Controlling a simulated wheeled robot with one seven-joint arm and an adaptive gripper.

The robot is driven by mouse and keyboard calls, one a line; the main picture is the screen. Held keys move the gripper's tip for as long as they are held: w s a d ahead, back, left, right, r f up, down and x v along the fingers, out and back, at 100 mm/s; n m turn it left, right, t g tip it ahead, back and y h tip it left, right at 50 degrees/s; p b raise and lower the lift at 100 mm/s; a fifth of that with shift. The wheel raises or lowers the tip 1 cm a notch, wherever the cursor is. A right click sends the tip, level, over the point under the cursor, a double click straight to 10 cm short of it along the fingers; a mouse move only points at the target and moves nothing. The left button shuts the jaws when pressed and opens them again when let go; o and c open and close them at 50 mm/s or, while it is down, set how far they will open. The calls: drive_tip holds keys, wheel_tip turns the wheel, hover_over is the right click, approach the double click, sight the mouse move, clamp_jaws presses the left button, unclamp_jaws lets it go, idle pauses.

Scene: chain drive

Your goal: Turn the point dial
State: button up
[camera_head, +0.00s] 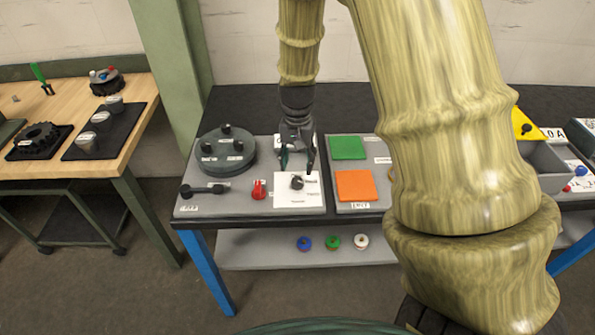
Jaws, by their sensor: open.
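A small dark dial (297,182) sits on a white square plate (290,202) with small printed labels around it. The labels are too small to read. The plate is at the front right of a grey panel on the table. My gripper (297,164) points down just above and behind the dial. Its dark fingers are open, one to each side, and nothing shows between them. I cannot tell whether a finger touches the dial.
A red knob (259,189) stands left of the plate, with a black lever (203,190) farther left. A round dark turret (226,150) stands behind them. Green (347,148) and orange (355,186) squares lie to the right. My arm hides the table's middle.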

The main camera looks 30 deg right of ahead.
sight(297, 179)
drive_tip(key=shift+r, duration=2.3)
